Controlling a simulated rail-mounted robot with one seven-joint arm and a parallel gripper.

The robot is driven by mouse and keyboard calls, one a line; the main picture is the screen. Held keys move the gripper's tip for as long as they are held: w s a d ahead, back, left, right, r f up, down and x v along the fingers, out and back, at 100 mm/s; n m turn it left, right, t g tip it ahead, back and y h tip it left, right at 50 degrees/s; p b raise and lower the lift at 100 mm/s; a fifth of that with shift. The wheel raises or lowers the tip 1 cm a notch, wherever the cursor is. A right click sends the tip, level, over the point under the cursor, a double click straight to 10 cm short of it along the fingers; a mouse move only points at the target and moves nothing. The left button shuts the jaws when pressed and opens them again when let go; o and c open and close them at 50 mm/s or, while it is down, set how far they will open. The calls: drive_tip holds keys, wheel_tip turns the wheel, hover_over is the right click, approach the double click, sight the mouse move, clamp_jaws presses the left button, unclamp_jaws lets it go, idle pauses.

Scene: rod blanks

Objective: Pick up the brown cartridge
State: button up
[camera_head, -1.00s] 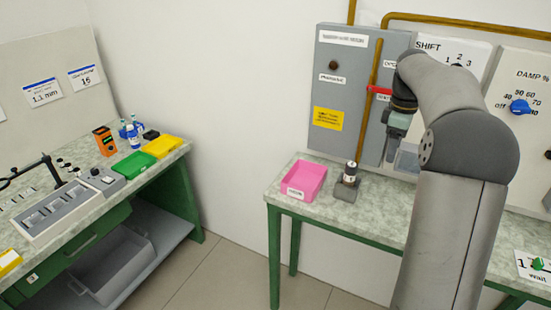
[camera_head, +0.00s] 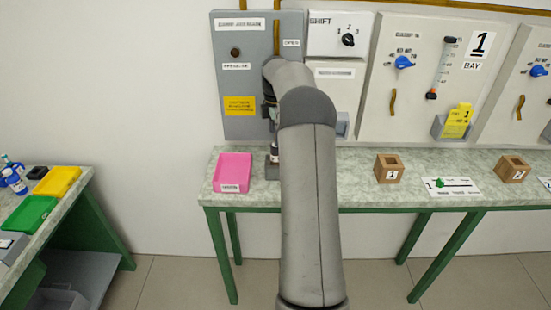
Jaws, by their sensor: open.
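My gripper (camera_head: 273,125) points down in front of the grey panel, largely hidden by my own arm. It is open. Just below it, a small dark-and-white cylinder (camera_head: 275,153) stands upright in a small grey holder (camera_head: 271,172) on the bench, right of the pink tray (camera_head: 233,170). My arm covers part of both. I cannot tell whether the gripper touches the cylinder, or whether this is the brown cartridge; no plainly brown cartridge shows elsewhere.
Brown blocks with square openings, labelled 1 (camera_head: 389,169) and 2 (camera_head: 512,170), stand on the bench (camera_head: 340,163) to the right, with a card (camera_head: 451,186) between them. A grey panel (camera_head: 240,70) rises behind. A side bench with green (camera_head: 29,214) and yellow (camera_head: 57,181) trays is at left.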

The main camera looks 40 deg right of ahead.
wheel_tip(320, 180, down, 7)
drive_tip(key=p, duration=0.1)
drive_tip(key=shift+s+r+p, duration=0.15)
drive_tip(key=shift+s+p, duration=0.1)
drive_tip(key=shift+p, duration=0.15)
drive_tip(key=c, duration=1.1)
